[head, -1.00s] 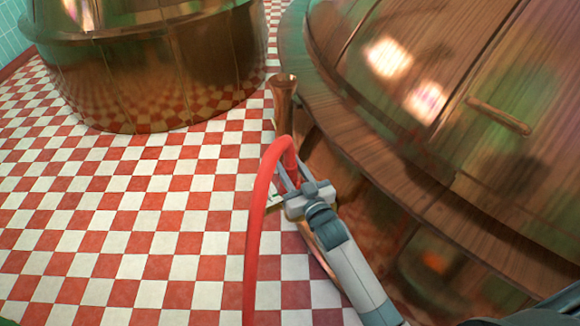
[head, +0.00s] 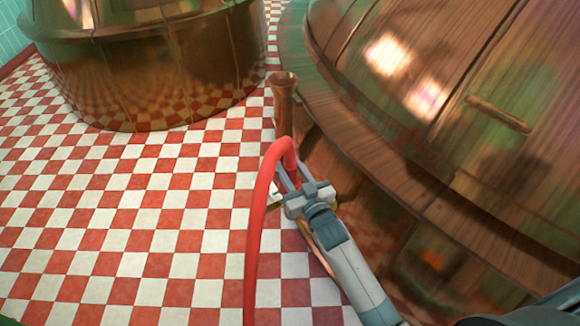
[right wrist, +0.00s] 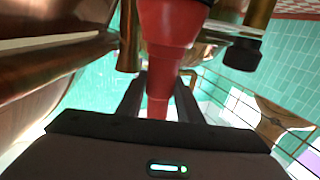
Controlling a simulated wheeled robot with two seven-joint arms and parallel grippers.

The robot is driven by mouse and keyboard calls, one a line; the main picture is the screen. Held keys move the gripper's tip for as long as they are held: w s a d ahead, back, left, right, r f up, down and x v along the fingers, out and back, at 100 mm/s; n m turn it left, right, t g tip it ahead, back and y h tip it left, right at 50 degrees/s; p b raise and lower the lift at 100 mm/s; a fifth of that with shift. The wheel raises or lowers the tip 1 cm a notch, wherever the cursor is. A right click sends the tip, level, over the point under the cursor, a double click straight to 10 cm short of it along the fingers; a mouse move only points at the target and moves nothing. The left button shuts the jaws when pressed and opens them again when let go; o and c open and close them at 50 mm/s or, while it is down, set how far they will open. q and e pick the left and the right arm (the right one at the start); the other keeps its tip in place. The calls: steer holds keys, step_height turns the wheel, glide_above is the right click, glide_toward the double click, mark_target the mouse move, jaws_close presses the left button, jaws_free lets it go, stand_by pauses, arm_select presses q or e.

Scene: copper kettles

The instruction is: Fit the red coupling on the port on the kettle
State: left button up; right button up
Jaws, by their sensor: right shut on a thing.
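The red coupling (right wrist: 168,45) is between the fingers of my right gripper (head: 286,176), which is shut on it. In the head view only a little red shows between the fingers, where the red hose (head: 259,205) arches over and hangs down. The large copper kettle (head: 440,110) with its wooden band stands at the right, and my right gripper is beside its lower side. I cannot make out the port for certain, and the coupling's far end leaves the top of the right wrist view. My left gripper is not in view.
A flared copper pipe (head: 283,100) stands upright just beyond my right gripper. In the right wrist view a brass pipe (right wrist: 130,40) and a dark knob (right wrist: 242,54) flank the coupling. A second copper kettle (head: 150,75) stands back left. The checkered floor (head: 120,220) is clear.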

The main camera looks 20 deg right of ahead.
steer(key=o, duration=1)
steer(key=shift+f, duration=0.1)
steer(key=shift+o, duration=0.2)
steer(key=shift+f, duration=0.1)
steer(key=shift+s, duration=0.15)
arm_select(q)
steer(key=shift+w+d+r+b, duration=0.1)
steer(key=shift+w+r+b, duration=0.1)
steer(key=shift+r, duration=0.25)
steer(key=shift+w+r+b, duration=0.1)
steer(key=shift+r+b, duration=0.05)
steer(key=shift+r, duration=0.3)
arm_select(e)
steer(key=s+d, duration=0.2)
steer(key=s, duration=1.5)
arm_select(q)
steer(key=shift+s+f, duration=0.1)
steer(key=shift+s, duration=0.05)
